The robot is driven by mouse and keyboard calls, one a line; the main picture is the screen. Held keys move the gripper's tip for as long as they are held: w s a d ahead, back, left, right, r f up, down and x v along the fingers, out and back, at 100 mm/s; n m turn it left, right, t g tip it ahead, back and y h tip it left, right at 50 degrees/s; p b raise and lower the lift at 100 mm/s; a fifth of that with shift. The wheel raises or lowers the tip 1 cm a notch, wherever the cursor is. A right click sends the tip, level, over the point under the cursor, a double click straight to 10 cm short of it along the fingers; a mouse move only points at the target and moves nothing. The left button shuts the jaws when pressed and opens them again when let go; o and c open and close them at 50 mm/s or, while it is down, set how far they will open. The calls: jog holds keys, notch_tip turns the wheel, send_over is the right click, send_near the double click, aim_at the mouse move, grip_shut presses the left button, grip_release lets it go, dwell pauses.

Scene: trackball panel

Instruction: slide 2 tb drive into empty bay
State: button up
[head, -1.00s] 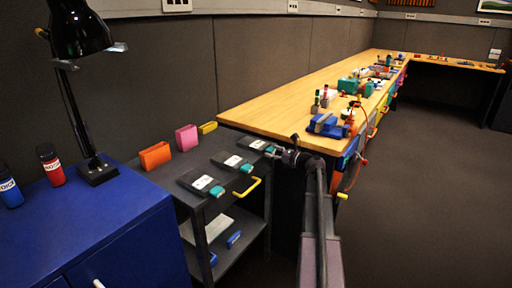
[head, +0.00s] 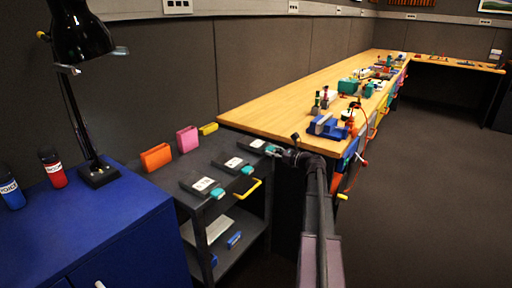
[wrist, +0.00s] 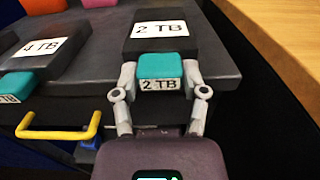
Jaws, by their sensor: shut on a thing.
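The 2 TB drive (wrist: 160,68) is a teal block with a white label on its front, in the middle of the wrist view. My gripper (wrist: 159,84) is shut on it, one finger on each side. The drive sits at the front of a dark bay (wrist: 194,42) whose top label also reads 2 TB. It looks lined up with the bay and touching it; how deep it goes is hidden. In the head view my gripper (head: 276,152) is at the farthest bay (head: 251,143), with a bit of teal showing at its fingers.
Two other dark bays (head: 226,161) on the grey cart (head: 170,171) have teal drives (head: 217,193) at their fronts. A yellow handle (wrist: 60,132) sticks out in front of the cart. The wooden bench (head: 270,105) stands close on the right. Orange (head: 156,157) and pink (head: 187,138) blocks stand behind.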

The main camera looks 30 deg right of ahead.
jog(key=shift+r+p, duration=0.85)
jog(key=shift+r, duration=0.15)
jog(key=shift+r, duration=0.15)
notch_tip(320, 180, up, 28)
jog(key=p, duration=2.8)
jog(key=shift+f, duration=0.2)
jog(key=shift+s, duration=0.1)
